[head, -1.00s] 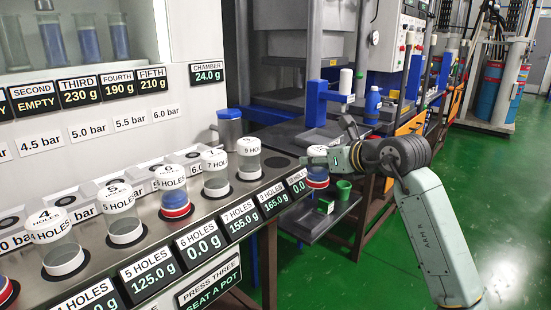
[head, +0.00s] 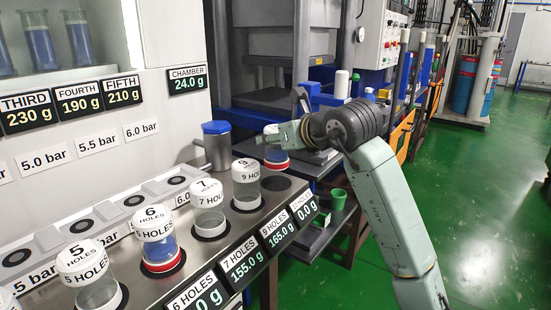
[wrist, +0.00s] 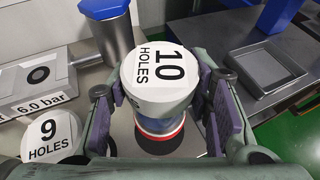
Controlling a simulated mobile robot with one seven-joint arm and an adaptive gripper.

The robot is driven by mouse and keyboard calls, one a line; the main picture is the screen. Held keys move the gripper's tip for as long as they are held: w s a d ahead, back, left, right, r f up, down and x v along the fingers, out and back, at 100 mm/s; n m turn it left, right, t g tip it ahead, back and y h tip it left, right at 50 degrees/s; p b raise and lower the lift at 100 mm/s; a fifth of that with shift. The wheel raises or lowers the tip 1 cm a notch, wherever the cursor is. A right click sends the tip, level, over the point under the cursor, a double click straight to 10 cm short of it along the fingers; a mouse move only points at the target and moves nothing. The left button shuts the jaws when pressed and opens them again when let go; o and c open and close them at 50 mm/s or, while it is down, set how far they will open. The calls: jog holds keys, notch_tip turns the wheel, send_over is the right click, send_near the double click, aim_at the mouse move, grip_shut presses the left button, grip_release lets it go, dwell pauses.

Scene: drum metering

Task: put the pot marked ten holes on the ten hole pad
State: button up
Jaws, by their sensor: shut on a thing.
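The pot marked ten holes (wrist: 162,72) has a white lid, blue contents and a red base. My gripper (head: 277,143) is shut around it, and the wrist view shows a finger on each side of the pot. The pot is upright, and in the head view (head: 277,157) its base looks a little above the dark ten hole pad (head: 275,185). That pad is bare, at the far end of the bench row, and its display (head: 306,212) reads 0.0 g.
The nine hole pot (head: 246,186) stands just left of the pad, with the seven hole pot (head: 208,212) and six hole pot (head: 155,238) further along. A blue-lidded metal canister (head: 217,146) stands behind. A grey tray (wrist: 258,68) lies to the right.

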aim_at(277, 155)
jog(key=shift+f, duration=2.25)
jog(key=o, duration=1.4)
jog(key=shift+f, duration=0.15)
jog(key=b+v, duration=0.2)
jog(key=v, duration=1)
